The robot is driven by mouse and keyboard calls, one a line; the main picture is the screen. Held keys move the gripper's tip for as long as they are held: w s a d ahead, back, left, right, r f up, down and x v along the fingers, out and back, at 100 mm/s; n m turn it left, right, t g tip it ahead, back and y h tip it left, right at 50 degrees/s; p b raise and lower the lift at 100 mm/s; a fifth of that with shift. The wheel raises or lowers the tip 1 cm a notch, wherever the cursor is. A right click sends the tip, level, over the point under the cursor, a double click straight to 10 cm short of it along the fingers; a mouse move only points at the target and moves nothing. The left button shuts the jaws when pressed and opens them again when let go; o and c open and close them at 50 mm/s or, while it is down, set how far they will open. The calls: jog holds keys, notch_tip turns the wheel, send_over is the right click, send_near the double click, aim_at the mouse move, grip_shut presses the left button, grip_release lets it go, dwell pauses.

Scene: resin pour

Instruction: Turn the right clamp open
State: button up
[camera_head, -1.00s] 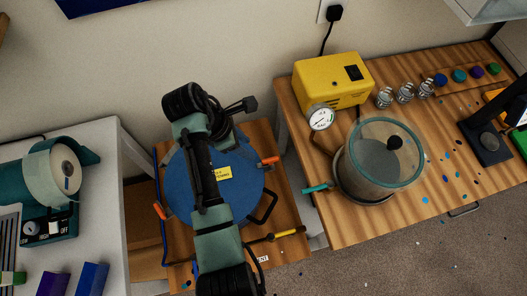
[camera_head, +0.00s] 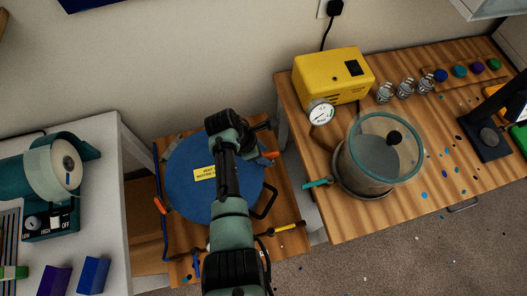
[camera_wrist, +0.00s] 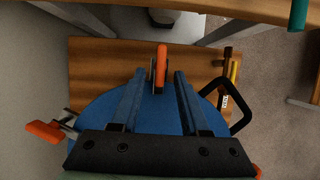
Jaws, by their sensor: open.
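The blue round lid (camera_head: 190,190) of the pressure pot, with a yellow label, lies under my arm. The right clamp (camera_head: 268,155) has an orange handle at the lid's right edge, partly hidden by my arm. In the wrist view the right clamp's orange handle (camera_wrist: 161,60) lies between my open fingertips, with a gap on each side. My gripper (camera_wrist: 159,76) is over the lid's edge and holds nothing. Another orange clamp handle (camera_wrist: 45,131) sticks out at the left of the wrist view. A further orange handle (camera_head: 159,205) is at the lid's left edge.
A black loop handle (camera_head: 265,203) projects from the pot's lower right. A yellow-handled tool (camera_head: 288,228) lies in front of it. The right table (camera_head: 400,215) carries a clear chamber (camera_head: 375,165) with a teal handle (camera_head: 318,184) and a yellow pump (camera_head: 332,78).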

grip_shut()
jog(key=shift+w, duration=0.1)
dwell(0.4)
jog(key=m+b, duration=0.1)
jog(key=m, duration=0.1)
jog(key=m+g+b, duration=0.1)
jog(key=b, duration=0.1)
jog(key=shift+w+f+m+b, duration=0.2)
jog(key=shift+w+m+b, duration=0.1)
jog(key=shift+w+m, duration=0.1)
jog(key=shift+w+d+r+m+g+y+b, duration=0.1)
jog(key=shift+w+d+m+g+y+b, duration=0.35)
jog(key=shift+m+b, duration=1.7)
jog(key=shift+w+m+g+y+b, duration=0.1)
jog(key=shift+m+g+y+b, duration=0.4)
jog(key=shift+m+g+b, duration=1.15)
jog(key=shift+w+d+r+m+g+y+b, duration=0.1)
jog(key=shift+w+d+m+g+y+b, duration=0.25)
jog(key=shift+m+b, duration=2.3)
jog(key=shift+s+a+m+p, duration=0.1)
jog(key=shift+m+p, duration=0.5)
jog(key=shift+m, duration=0.15)
